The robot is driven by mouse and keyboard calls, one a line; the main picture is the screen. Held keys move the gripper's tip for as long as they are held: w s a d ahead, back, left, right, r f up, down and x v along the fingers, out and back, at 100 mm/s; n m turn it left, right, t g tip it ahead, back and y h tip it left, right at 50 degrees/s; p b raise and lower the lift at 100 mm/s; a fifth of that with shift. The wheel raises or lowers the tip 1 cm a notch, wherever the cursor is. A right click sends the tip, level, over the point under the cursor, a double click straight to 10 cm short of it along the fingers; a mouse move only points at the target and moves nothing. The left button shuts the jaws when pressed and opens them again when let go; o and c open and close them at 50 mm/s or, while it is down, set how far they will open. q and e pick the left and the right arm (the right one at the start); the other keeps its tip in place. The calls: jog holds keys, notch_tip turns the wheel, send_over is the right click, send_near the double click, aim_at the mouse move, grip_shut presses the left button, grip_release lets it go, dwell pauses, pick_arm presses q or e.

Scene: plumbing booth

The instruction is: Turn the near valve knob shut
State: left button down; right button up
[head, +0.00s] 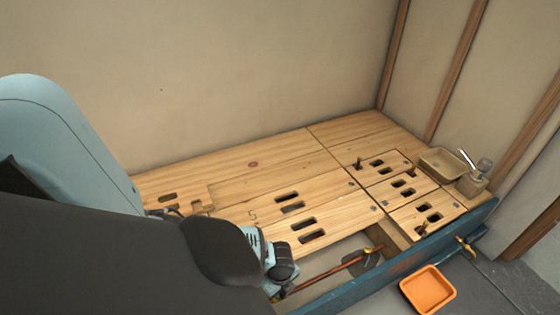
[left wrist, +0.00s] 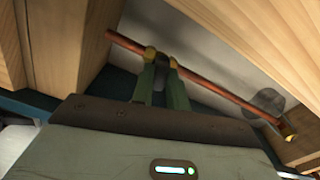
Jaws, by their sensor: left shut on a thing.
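The copper pipe (head: 330,270) runs through the opening in the wooden deck. It also crosses the left wrist view (left wrist: 215,85) diagonally. In the left wrist view a brass valve fitting (left wrist: 150,52) sits on the pipe near its upper left end. My left gripper (left wrist: 162,74) is at this fitting, with its two green fingers shut on a small dark knob (left wrist: 163,61). The fingers hide most of the knob, so its angle cannot be told. In the head view my arm and wrist hide the knob and fingertips. My right gripper is not in view.
A blue rail (head: 400,262) edges the deck, with a yellow clamp-like piece (head: 465,246) at its right. An orange tray (head: 428,290) lies beyond the rail. A tan tray (head: 441,163) and a dispenser (head: 474,180) stand at the back right. Wooden beams (left wrist: 58,45) flank the opening.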

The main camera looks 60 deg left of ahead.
pick_arm(q)
jog(key=m, duration=0.2)
jog(key=shift+m, duration=0.3)
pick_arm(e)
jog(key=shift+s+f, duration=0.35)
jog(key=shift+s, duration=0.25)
pick_arm(q)
jog(key=shift+m, duration=0.4)
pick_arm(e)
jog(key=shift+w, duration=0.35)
pick_arm(q)
jog(key=c, duration=1.4)
grip_release()
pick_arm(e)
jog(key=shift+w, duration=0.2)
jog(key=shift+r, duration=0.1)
